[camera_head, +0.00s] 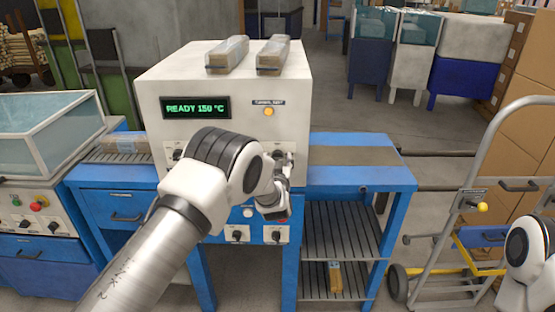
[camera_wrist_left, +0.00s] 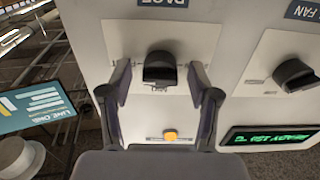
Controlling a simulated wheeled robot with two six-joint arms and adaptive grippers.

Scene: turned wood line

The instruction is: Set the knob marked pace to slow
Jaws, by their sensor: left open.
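The pace knob (camera_wrist_left: 160,68) is a black knob on a pale plate, with an upside-down PACE label (camera_wrist_left: 163,3) above it in the left wrist view. My left gripper (camera_wrist_left: 159,78) is open, with one finger on each side of the knob. I cannot tell whether the fingers touch it. In the head view my left gripper (camera_head: 281,180) is at the right of the machine's front (camera_head: 240,134), and the knob is largely hidden there.
A second black knob, labelled FAN (camera_wrist_left: 294,75), is beside it in the wrist view. Lower knobs (camera_head: 238,236) sit beneath. A hand truck (camera_head: 455,200) stands at right.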

